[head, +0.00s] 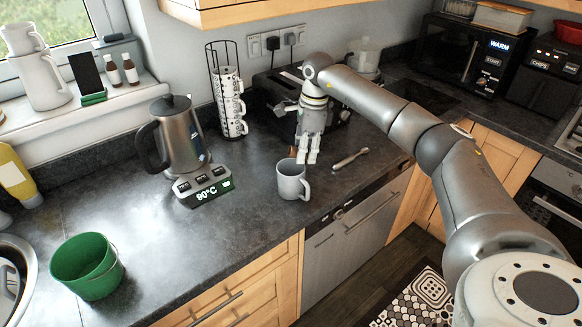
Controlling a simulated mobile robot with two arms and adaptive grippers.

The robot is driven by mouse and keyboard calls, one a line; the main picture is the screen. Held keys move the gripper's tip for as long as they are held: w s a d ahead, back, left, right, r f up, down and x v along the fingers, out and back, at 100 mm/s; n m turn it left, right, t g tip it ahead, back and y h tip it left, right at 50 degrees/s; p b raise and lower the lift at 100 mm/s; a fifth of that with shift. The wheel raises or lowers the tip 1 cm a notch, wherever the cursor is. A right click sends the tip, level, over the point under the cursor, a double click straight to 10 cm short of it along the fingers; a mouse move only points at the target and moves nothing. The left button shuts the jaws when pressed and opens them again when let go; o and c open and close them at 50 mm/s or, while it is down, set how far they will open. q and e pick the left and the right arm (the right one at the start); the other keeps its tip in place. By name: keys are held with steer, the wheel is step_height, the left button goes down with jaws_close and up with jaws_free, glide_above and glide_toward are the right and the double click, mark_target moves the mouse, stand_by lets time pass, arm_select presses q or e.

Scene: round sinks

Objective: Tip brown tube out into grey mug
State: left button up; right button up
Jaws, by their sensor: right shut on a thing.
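The grey mug (290,183) stands upright on the dark counter near its front edge, handle to the right. My right gripper (307,158) points down just behind the mug's rim, its pale fingers close together. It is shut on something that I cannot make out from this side. No brown tube can be picked out; it may be hidden by the fingers or the mug. My left gripper is not in view.
A grey-brown brush-like thing (350,158) lies right of the mug. A kettle (178,135) on its base, a rack of patterned cups (229,100) and a dark toaster (285,92) stand behind. A green bucket (88,265) is front left.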

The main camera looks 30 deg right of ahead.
steer(key=shift+r+g+h, duration=0.2)
steer(key=shift+g+h, duration=0.1)
steer(key=shift+h, duration=0.1)
stand_by(0.8)
steer(key=shift+f+g+h, duration=0.3)
steer(key=shift+f+h, duration=0.1)
steer(key=shift+h, duration=0.3)
stand_by(0.3)
steer(key=shift+w+a+r+g+h, duration=0.1)
steer(key=shift+r+g+h, duration=0.15)
steer(key=shift+h, duration=0.35)
steer(key=shift+a+r+g+h, duration=0.1)
steer(key=shift+r+g+h, duration=0.15)
steer(key=shift+h, duration=0.35)
